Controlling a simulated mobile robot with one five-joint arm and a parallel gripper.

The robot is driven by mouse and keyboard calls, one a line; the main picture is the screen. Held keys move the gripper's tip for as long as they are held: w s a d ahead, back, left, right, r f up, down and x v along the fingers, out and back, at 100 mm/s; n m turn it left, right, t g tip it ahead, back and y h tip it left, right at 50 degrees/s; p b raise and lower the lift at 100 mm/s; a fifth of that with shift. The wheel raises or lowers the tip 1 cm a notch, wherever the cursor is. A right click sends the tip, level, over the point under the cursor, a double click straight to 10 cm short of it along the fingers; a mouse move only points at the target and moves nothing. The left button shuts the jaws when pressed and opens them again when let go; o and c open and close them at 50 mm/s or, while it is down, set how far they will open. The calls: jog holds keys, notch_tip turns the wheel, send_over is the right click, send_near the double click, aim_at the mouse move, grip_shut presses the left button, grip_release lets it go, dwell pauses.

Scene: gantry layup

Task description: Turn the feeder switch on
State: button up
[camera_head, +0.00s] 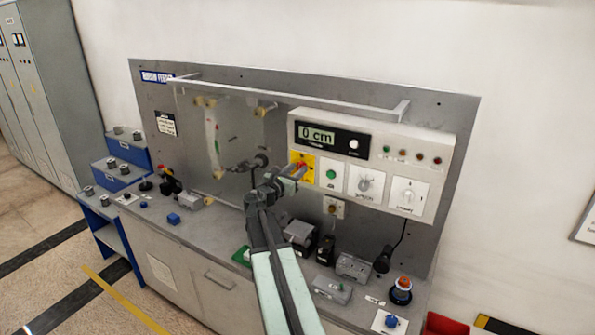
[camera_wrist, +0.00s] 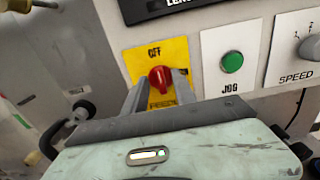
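The feeder switch is a red rotary knob (camera_wrist: 160,79) on a yellow plate (camera_wrist: 146,55) with "OFF" lettered at its top. In the wrist view the knob points roughly upright; lower lettering on the plate is partly hidden by my gripper. My gripper (camera_wrist: 159,88) is in front of the plate, with one finger to each side of the knob and space between them. I cannot tell whether either finger touches it. In the head view my gripper (camera_head: 291,176) reaches the yellow plate (camera_head: 296,155) at the control panel's left end.
Right of the switch are a green JOG button (camera_wrist: 232,62) and a SPEED dial (camera_wrist: 310,47). A display (camera_head: 333,138) above reads 0 cm. A clear guard with a metal frame (camera_head: 270,97) stands left. The bench below holds several small devices, including a grey box (camera_head: 332,289).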

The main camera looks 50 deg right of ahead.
grip_shut()
jog(key=shift+m, duration=0.3)
jog(key=m, duration=0.4)
jog(key=shift+s, duration=0.1)
jog(key=shift+s+f+m, duration=0.1)
jog(key=shift+f+m, duration=0.05)
jog(key=shift+m, duration=3.15)
jog(key=shift+s+f+m, duration=0.1)
jog(key=shift+f+m, duration=0.05)
jog(key=shift+m, duration=3.15)
grip_release()
